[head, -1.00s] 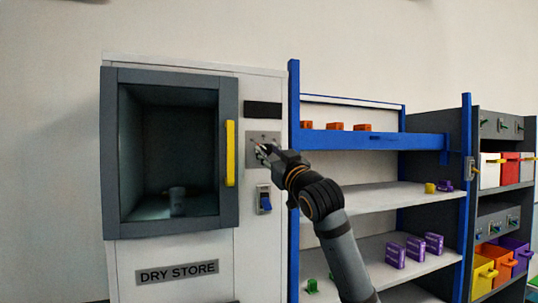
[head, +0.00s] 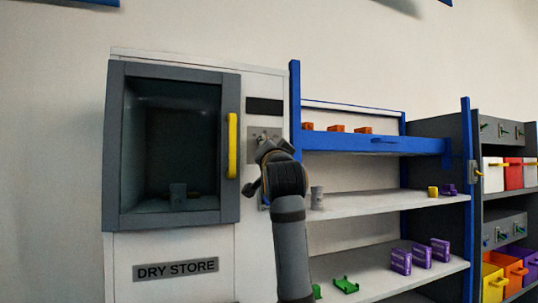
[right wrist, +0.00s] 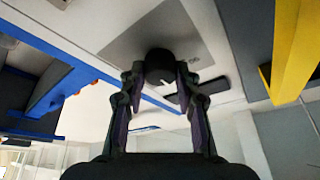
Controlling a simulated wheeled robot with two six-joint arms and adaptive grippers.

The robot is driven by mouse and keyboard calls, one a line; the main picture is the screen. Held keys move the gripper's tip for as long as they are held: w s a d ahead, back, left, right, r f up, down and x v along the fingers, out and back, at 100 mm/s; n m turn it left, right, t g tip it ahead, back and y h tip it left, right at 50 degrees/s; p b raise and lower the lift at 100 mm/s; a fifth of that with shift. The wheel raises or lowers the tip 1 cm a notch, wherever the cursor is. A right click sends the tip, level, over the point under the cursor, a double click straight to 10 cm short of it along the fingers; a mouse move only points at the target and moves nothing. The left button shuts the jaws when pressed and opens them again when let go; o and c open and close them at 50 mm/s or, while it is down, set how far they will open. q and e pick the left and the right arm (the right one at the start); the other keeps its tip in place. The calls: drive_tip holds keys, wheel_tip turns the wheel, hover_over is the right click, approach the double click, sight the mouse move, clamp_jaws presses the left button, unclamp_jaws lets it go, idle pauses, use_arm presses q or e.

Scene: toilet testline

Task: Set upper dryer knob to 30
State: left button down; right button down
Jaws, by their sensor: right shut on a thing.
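The dryer is the white DRY STORE cabinet (head: 238,205) at the left in the head view. Its grey knob plate (head: 257,132) is right of the yellow door handle, below a dark panel. My right gripper (head: 264,146) is at this plate and covers most of it. In the right wrist view, the black round knob (right wrist: 160,61) stands on the grey plate (right wrist: 124,48). My right gripper (right wrist: 160,78) is shut on the knob, with a finger on each side. The scale and pointer reading cannot be made out. My left gripper is not in view.
The yellow door handle (head: 232,146) is close left of the gripper. A blue-framed shelf (head: 372,142) with small orange, purple and green parts stands directly right. A grey rack (head: 502,210) with coloured bins is farther right. The dryer door (head: 113,150) looks closed.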

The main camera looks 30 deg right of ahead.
drive_tip(key=m+g, duration=0.1)
drive_tip(key=m, duration=0.2)
drive_tip(key=m+g+h, duration=0.1)
drive_tip(key=m+g, duration=0.1)
drive_tip(key=m, duration=0.2)
drive_tip(key=m+g, duration=0.1)
drive_tip(key=m, duration=0.3)
drive_tip(key=shift+a+r+g, duration=0.15)
drive_tip(key=shift+r+g, duration=0.05)
drive_tip(key=shift+g, duration=0.1)
drive_tip(key=shift+w, duration=0.1)
drive_tip(key=c, duration=1)
unclamp_jaws()
drive_tip(key=shift+m, duration=0.3)
drive_tip(key=shift+o, duration=0.2)
